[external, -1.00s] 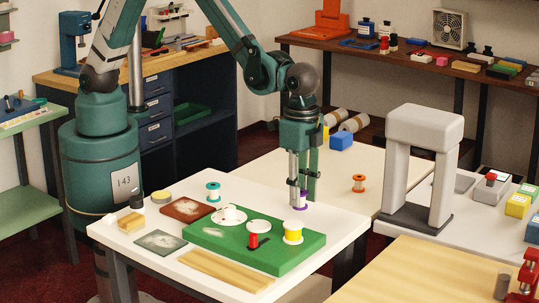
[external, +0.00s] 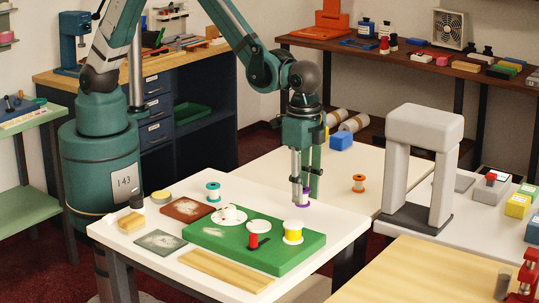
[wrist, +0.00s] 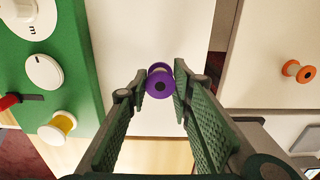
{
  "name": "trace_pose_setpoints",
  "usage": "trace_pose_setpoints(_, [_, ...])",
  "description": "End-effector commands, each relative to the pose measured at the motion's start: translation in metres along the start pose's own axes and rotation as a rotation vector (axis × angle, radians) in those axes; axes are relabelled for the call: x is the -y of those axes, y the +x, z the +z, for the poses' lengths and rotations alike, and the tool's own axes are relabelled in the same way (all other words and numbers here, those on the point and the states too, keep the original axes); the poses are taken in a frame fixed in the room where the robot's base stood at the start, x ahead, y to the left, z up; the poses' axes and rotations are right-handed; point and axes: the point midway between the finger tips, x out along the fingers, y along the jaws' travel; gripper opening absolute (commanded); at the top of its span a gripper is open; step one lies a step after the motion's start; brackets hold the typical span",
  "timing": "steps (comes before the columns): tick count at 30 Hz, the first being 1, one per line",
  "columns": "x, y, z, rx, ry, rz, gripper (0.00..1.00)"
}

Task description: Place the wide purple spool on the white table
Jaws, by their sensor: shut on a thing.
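A purple spool (external: 304,199) is held between the fingertips of my gripper (external: 305,190). In the wrist view the spool (wrist: 160,84) sits end-on between the two fingers of my gripper (wrist: 161,85), which are shut on its sides. The white table (external: 340,226) lies beneath, and its bare strip (wrist: 150,30) shows under the spool in the wrist view. The spool is close to the tabletop, right of the green board; I cannot tell whether it touches. The fingers partly hide it in the external view.
An orange spool (external: 358,183) stands on another white surface. A grey arch (external: 447,165) rises at the right.

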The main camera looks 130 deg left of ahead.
Motion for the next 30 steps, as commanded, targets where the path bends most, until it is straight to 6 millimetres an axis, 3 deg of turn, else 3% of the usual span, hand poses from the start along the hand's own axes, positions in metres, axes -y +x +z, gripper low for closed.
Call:
trace_pose_setpoints(14, [0.116, -0.009, 0.033, 0.000, -0.044, 0.000, 0.15])
trace_pose_setpoints(30, [0.247, -0.020, 0.098, 0.000, -0.096, -0.001, 0.15])
